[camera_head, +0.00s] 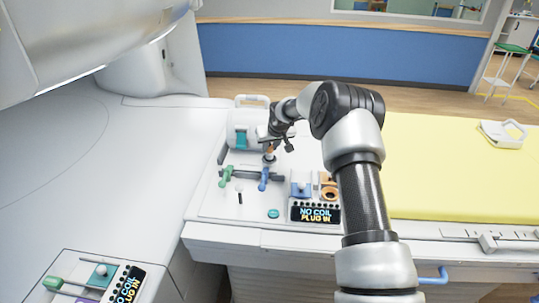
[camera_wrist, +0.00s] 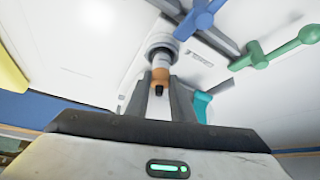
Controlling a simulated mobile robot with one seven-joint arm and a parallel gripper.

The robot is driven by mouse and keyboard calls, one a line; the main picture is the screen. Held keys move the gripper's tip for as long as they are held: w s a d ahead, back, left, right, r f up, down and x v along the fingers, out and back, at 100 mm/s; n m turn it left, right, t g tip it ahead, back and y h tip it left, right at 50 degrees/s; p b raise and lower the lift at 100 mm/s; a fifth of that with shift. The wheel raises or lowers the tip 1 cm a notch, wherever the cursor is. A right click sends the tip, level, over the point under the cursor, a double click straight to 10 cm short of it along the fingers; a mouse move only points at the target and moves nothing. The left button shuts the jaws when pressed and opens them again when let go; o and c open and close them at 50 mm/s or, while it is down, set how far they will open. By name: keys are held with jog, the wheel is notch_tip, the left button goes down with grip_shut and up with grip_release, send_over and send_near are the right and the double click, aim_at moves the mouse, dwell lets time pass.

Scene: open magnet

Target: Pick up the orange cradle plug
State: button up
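The orange cradle plug (camera_wrist: 161,74) is between my two finger pads in the wrist view, with a grey ring and a pale round end beyond it. My gripper (camera_wrist: 160,88) looks shut on it, with a finger touching each side. In the head view my gripper (camera_head: 272,146) points down over the white panel, and a bit of the plug's orange (camera_head: 269,151) shows beneath it. The plug's lower end sits at or just over a grey round fitting on the panel; I cannot tell whether it is seated.
Green (camera_head: 226,176) and blue (camera_head: 264,179) levers stand close in front of my gripper. A white box with a handle (camera_head: 240,122) is just behind. A "NO COIL PLUG IN" display (camera_head: 316,213), blue and orange sockets (camera_head: 328,190) lie to the right. A yellow mattress (camera_head: 450,170) is further right.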

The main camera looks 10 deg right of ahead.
aim_at(270, 147)
grip_shut()
jog(key=shift+r, duration=0.1)
notch_tip(270, 147, up, 10)
jog(key=b, duration=0.1)
dwell(0.5)
notch_tip(270, 147, up, 3)
jog(key=shift+r+p, duration=0.1)
jog(key=shift+p, duration=0.85)
